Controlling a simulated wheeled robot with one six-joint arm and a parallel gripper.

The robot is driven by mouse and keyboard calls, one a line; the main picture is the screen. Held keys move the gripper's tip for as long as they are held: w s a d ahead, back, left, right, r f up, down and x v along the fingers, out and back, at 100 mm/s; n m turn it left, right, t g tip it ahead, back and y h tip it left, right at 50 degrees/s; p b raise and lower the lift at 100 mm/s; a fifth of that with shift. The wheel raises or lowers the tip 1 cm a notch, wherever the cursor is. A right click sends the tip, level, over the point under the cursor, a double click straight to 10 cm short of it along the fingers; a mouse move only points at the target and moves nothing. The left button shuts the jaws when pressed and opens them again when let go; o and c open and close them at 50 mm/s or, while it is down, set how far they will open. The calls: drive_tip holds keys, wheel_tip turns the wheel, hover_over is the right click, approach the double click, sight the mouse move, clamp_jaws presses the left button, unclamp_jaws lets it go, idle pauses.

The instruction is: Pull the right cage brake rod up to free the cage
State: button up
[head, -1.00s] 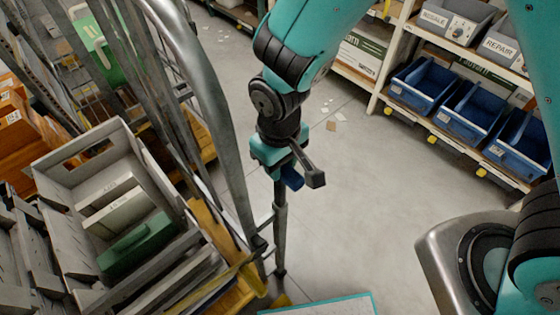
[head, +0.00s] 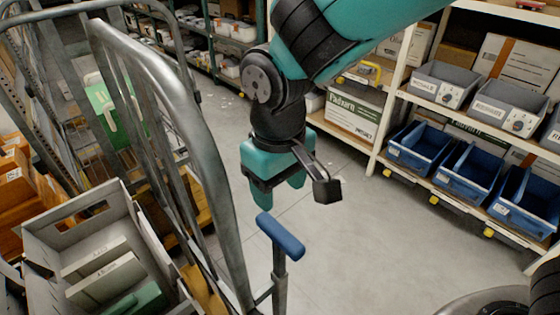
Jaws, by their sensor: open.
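The cage brake rod has a blue T-shaped handle (head: 281,236) on a grey metal post (head: 280,290). It stands upright beside the front corner of the roll cage (head: 225,240), whose thick grey tube frame fills the left. My gripper (head: 279,193) hangs just above the blue handle, pointing down. Its teal fingers are spread and hold nothing. A gap shows between the fingertips and the handle. The foot of the rod is cut off by the bottom edge of the view.
Inside the cage are grey crates (head: 75,235) and a green item (head: 138,300). White shelving at right holds blue bins (head: 470,170) and grey bins (head: 508,105). Grey floor (head: 365,240) between cage and shelving is open.

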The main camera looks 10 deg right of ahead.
wheel_tip(320, 180, up, 6)
drive_tip(key=shift+b, duration=0.3)
drive_tip(key=s+d+f+y+b, duration=0.3)
drive_tip(key=s+d+y, duration=0.1)
drive_tip(key=s+d, duration=0.6)
drive_tip(key=shift+b, duration=0.3)
